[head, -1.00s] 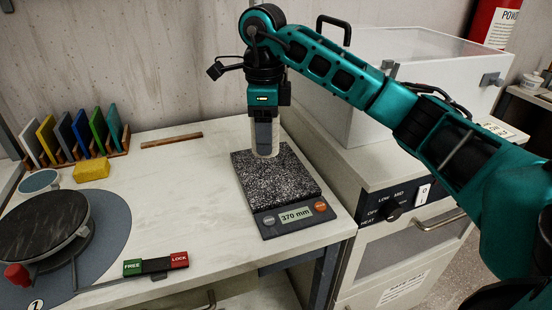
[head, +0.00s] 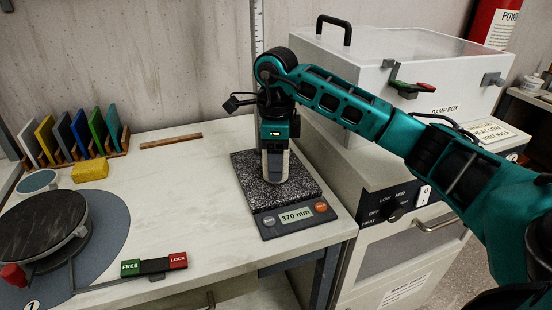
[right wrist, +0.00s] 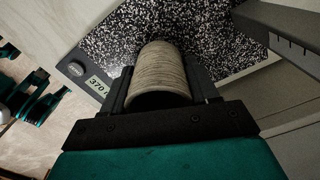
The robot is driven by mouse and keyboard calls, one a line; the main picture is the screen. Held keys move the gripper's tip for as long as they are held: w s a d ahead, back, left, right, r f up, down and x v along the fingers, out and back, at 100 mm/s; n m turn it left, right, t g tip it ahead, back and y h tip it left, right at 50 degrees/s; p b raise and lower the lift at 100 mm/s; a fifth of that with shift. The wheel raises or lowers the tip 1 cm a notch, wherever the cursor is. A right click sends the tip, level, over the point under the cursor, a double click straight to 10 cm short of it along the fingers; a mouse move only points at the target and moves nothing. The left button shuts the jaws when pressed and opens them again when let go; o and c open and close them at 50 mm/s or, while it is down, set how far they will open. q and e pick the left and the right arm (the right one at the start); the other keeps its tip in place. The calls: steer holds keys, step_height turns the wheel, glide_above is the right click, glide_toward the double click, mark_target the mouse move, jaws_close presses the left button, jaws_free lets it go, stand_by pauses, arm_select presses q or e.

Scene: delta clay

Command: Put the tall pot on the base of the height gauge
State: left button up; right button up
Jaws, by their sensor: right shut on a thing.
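The height gauge's base (head: 250,176) is a speckled dark granite slab with a 370 mm display at its front. It also shows in the right wrist view (right wrist: 205,30). The tall pot (right wrist: 160,72), beige and ribbed, is between the fingers of my right gripper (right wrist: 162,90), which is shut on it. In the head view the tall pot (head: 283,176) is mostly hidden by my right gripper (head: 275,165). The pot is upright over the slab; I cannot tell whether its bottom touches it. My left gripper is not in view.
A damp box (head: 420,60) stands on a cabinet at right. The gauge's scale column (head: 257,30) rises behind my right arm. A turntable (head: 45,228) and a FREE/LOCK block (head: 155,265) are at left. The middle bench is clear.

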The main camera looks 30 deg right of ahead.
steer(key=shift+f, duration=0.2)
steer(key=o, duration=1.1)
steer(key=shift+r, duration=0.1)
steer(key=shift+r, duration=0.3)
arm_select(q)
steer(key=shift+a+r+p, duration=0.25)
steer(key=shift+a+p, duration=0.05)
steer(key=shift+p, duration=0.3)
arm_select(e)
step_height(320, 180, up, 7)
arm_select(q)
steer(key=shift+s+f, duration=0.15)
arm_select(e)
steer(key=shift+r, duration=0.1)
